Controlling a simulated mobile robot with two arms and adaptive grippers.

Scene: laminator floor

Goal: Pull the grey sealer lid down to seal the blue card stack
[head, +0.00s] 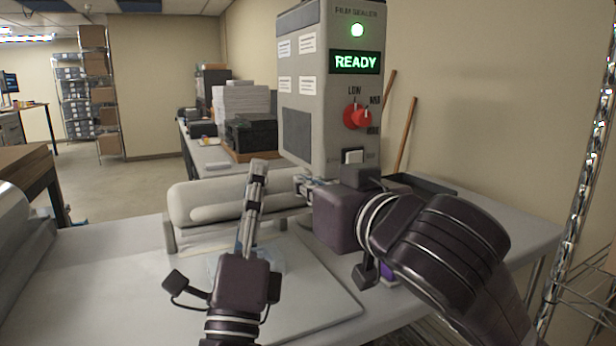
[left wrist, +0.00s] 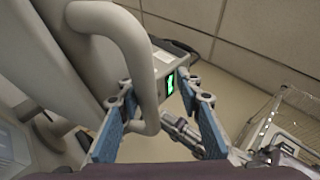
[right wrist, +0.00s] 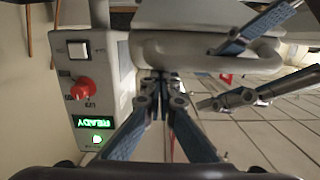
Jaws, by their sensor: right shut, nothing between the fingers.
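The grey sealer lid (head: 190,205) is a rounded bar at the back of the work surface, raised above it. My left gripper (head: 257,165) is in front of it. In the left wrist view, the open fingers (left wrist: 160,105) are on either side of the lid's tube-like handle (left wrist: 142,65); I cannot tell whether they touch it. My right gripper (head: 302,182) is shut and empty at the lid's right end, and the lid (right wrist: 190,52) is just beyond its fingertips (right wrist: 161,78). A pale blue patch (head: 272,260), possibly the card stack, is mostly hidden behind my left gripper.
The film sealer housing (head: 330,110) stands behind my right gripper, with a lit READY display (head: 355,62) and a red knob (head: 357,115). A wire rack (head: 580,200) is at the right. The work surface (head: 100,290) is clear at front left.

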